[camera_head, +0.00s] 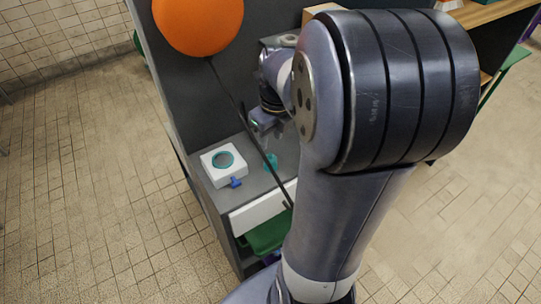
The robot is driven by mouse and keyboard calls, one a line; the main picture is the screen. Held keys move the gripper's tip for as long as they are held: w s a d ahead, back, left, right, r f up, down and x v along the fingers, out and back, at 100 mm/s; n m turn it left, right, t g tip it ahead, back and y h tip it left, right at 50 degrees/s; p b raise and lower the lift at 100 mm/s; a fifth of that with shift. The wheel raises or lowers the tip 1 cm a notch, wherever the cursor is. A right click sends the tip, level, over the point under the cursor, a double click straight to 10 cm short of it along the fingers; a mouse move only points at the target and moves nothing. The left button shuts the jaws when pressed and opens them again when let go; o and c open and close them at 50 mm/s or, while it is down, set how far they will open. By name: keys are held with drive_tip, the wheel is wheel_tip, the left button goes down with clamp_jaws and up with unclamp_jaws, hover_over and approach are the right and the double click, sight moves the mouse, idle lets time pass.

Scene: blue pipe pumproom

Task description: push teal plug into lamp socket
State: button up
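A white square block (210,176) with a round teal-rimmed opening lies on the grey counter; it looks like the socket, though I cannot be sure. A small teal piece (271,162), which may be the plug, is on the counter to the right of the block, partly behind a thin dark rod. My gripper (265,124) is above and behind the teal piece, apparently apart from it. Its fingers are small and partly hidden, so I cannot tell whether they are open or hold anything.
A small blue piece (235,182) is at the block's front edge. The grey back panel (185,90) stands behind the counter. Tiled floor lies open at left.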

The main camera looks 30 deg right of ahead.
sight(271, 154)
drive_tip(key=shift+o, duration=2)
drive_tip(key=shift+f, duration=0.25)
drive_tip(key=shift+o, duration=0.8)
drive_tip(key=shift+w+f, duration=0.15)
drive_tip(key=shift+f, duration=1.15)
drive_tip(key=shift+w+f, duration=0.15)
drive_tip(key=shift+f, duration=1.1)
drive_tip(key=f, duration=0.2)
drive_tip(key=f+p, duration=0.1)
drive_tip(key=shift+w+d+f, duration=0.3)
drive_tip(key=shift+w+f, duration=0.05)
drive_tip(key=shift+f, duration=0.05)
drive_tip(key=shift+w+f, duration=0.1)
drive_tip(key=shift+f, duration=0.6)
drive_tip(key=shift+c, duration=0.3)
